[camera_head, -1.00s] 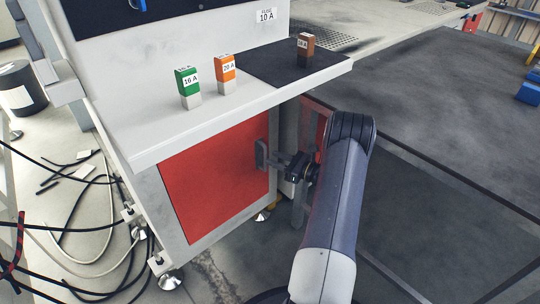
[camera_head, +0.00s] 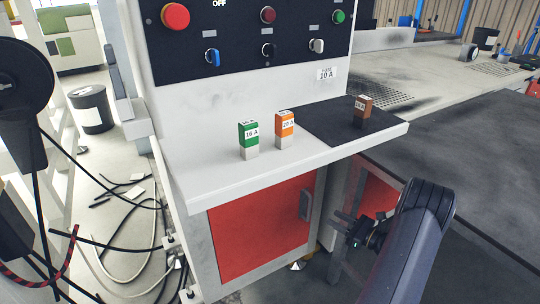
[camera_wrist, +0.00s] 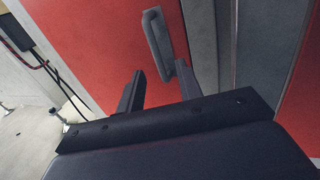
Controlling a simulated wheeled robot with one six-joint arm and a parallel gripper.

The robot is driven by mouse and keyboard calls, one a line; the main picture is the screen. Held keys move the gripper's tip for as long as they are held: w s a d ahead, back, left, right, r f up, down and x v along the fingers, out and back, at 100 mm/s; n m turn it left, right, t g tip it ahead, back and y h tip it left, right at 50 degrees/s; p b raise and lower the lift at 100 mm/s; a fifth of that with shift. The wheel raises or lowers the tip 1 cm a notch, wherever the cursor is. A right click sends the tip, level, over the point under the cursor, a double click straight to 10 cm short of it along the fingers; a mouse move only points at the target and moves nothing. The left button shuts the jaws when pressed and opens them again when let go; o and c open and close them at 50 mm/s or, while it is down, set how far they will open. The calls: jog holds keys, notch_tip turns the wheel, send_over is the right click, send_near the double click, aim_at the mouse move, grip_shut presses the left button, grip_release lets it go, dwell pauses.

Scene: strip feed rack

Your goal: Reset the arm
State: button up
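My gripper (camera_head: 346,219) is at the end of my arm, low in front of the cabinet, below the shelf edge. In the wrist view its two fingers (camera_wrist: 160,86) stand apart with nothing between them. The grey door handle (camera_wrist: 158,42) lies just beyond the fingertips on the red door (camera_wrist: 90,40). In the head view the handle (camera_head: 305,204) is left of my gripper, with a gap between them. The red door (camera_head: 255,238) looks closed.
On the shelf (camera_head: 205,180) stand a green 16 A fuse (camera_head: 249,134), an orange 20 A fuse (camera_head: 285,124) and a brown fuse (camera_head: 362,106). A red button (camera_head: 175,16) and several switches are on the panel above. Loose cables (camera_head: 130,225) lie on the floor at left.

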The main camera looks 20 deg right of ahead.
jog(key=b+x, duration=0.2)
jog(key=x, duration=0.7)
jog(key=shift+s+a, duration=0.15)
jog(key=shift+a, duration=0.15)
